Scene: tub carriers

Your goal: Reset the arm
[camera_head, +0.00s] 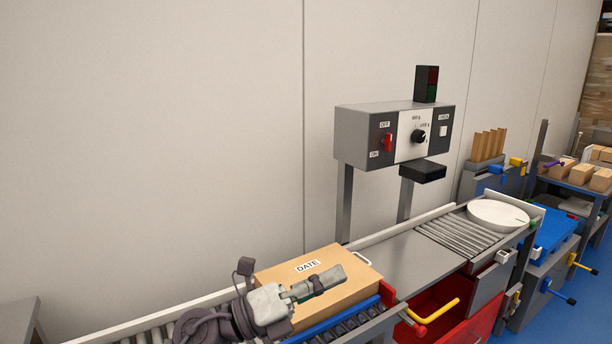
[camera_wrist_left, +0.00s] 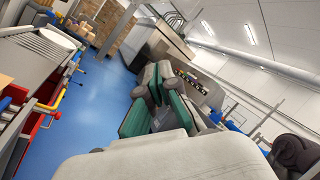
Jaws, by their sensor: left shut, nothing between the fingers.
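My left arm comes in from the bottom left of the head view. Its gripper (camera_head: 318,284) is shut and empty, in front of a cardboard box marked DATE (camera_head: 345,267) on the roller conveyor, and hides part of the box. Whether it touches the box I cannot tell. In the left wrist view the gripper's green-padded fingers (camera_wrist_left: 160,98) show with nothing held between them. My right gripper is not in view.
A grey control box (camera_head: 370,120) with a red switch and black knob stands on posts behind the conveyor. A white round dish (camera_head: 497,213) sits at the right rollers. A red drawer (camera_head: 430,300) with a yellow handle is below. Blue floor (camera_wrist_left: 95,95) looks clear.

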